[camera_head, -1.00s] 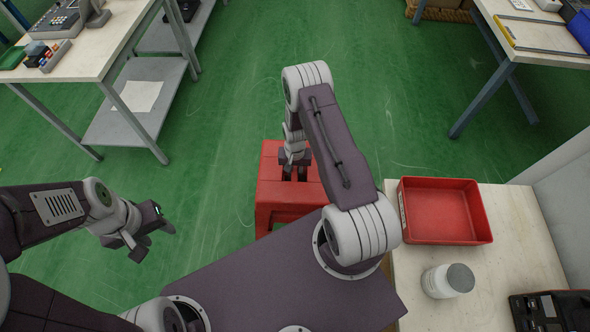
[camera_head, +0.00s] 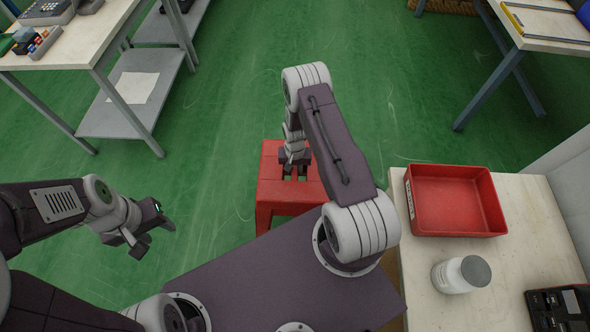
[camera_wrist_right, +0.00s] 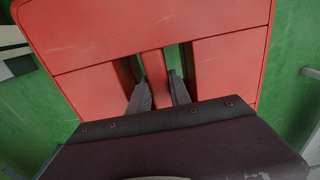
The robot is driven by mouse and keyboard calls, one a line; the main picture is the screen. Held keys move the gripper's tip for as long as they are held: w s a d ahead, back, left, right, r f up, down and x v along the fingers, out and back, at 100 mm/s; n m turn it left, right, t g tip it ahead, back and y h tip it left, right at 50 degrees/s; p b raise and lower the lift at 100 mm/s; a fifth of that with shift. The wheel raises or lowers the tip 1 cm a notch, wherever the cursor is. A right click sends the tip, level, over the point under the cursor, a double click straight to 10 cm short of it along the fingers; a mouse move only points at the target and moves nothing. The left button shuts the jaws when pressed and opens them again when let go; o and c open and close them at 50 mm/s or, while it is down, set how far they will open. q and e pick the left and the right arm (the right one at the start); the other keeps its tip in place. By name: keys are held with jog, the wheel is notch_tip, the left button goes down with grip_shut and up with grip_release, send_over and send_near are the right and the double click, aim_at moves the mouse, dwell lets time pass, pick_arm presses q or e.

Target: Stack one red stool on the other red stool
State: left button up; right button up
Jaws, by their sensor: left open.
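One red stool (camera_head: 283,203) shows in the head view, below and partly hidden by my right arm. My right gripper (camera_head: 294,176) points down at its seat. In the right wrist view, the two fingers (camera_wrist_right: 161,94) reach into the two slots of the red seat (camera_wrist_right: 100,40), one on each side of its middle bar, and are closed about that bar. I cannot tell how high the stool is above the floor. My left gripper (camera_head: 153,239) is open and empty over the green floor at the left. I see no second red stool.
A worktable (camera_head: 75,50) with a lower shelf stands at the upper left. Another table (camera_head: 520,35) stands at the upper right. A pale bench (camera_head: 425,285) at the right bears a red tray (camera_head: 470,229) and a white jar (camera_head: 452,277). Green floor ahead is clear.

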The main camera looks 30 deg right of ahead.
jog(key=o, duration=0.4)
jog(key=shift+o, duration=0.2)
notch_tip(320, 180, up, 9)
jog(key=shift+r+p, duration=0.1)
jog(key=shift+p, duration=0.85)
